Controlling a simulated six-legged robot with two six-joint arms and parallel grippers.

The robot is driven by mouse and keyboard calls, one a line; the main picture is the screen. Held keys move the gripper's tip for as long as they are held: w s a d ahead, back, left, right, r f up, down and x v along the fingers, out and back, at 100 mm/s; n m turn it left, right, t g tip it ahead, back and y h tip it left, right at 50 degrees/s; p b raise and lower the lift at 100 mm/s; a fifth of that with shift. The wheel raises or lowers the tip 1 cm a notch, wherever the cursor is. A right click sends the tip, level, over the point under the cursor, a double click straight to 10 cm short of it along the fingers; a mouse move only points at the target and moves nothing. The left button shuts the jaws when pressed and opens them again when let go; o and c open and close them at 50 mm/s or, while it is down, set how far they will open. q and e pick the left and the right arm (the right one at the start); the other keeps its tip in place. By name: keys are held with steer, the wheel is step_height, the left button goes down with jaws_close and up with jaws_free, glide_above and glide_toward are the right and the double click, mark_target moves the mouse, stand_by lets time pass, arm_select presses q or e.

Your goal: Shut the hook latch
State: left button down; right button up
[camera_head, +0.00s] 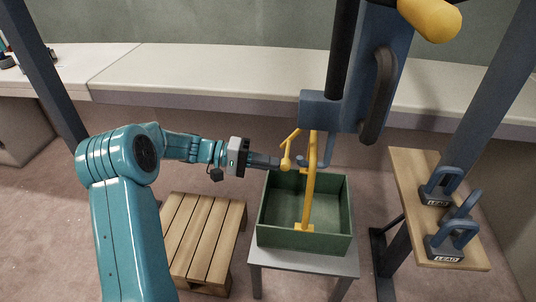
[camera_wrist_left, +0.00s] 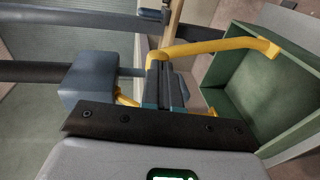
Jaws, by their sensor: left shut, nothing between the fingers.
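A yellow hook latch (camera_head: 287,158) hangs beside the blue-grey block (camera_head: 318,111). Its short arm slants up to the right. A long yellow bar (camera_head: 309,190) runs down from under the block to the green crate. My left gripper (camera_head: 279,163) reaches in from the left, its shut fingertips right at the yellow latch part; touching or just apart I cannot tell. In the left wrist view the shut fingers (camera_wrist_left: 160,65) end beside a yellow bar (camera_wrist_left: 215,47), with nothing seen between them. The fingers and gripper body hide part of the yellow parts there. My right gripper is not in view.
The green crate (camera_head: 262,226) stands on a grey table (camera_head: 300,260) below. A wooden pallet (camera_head: 208,233) lies to the left. A wooden shelf (camera_head: 408,190) at right bears lead weights (camera_head: 443,247). A blue column with a dark handle (camera_head: 378,95) rises above the block.

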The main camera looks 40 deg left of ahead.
arm_select(q)
steer(key=shift+t+h, duration=0.7)
steer(key=shift+h, duration=0.2)
steer(key=shift+w+d+f+b, duration=0.5)
steer(key=shift+d+f+b, duration=0.4)
steer(key=shift+b, duration=0.4)
steer(key=shift+w+d+f+b, duration=0.5)
steer(key=shift+d+f+b, duration=0.35)
steer(key=shift+b, duration=0.4)
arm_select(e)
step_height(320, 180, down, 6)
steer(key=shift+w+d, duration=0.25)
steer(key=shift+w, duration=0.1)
arm_select(q)
steer(key=shift+d, duration=0.1)
steer(key=shift+f, duration=0.1)
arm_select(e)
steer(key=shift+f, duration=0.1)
